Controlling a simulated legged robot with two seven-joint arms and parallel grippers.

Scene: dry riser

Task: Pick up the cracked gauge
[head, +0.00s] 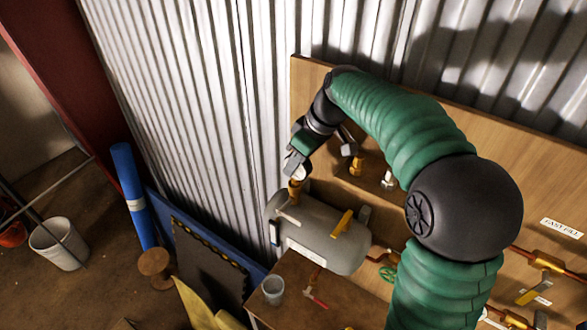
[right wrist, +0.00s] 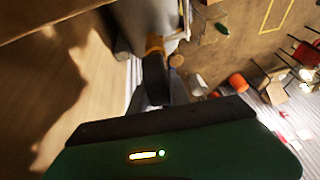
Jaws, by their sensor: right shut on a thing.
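My right gripper (head: 294,162) reaches down over the left end of a grey tank (head: 325,238). It is shut on what appears to be the cracked gauge, just above a brass fitting (head: 295,189) at the tank's top. In the right wrist view, a dark round-sided body (right wrist: 154,76) with a brass end (right wrist: 154,43) sits between the fingers. The gauge's face and any crack are hidden or too small to tell. I cannot tell whether the gauge is still joined to the fitting. My left gripper is not in view.
A wooden board (head: 480,140) with copper pipes and valves stands behind the tank. A bench (head: 310,290) below bears a grey cup (head: 273,290) and a red-headed hammer (head: 315,298). A blue roll (head: 133,195) and white bucket (head: 59,243) stand left.

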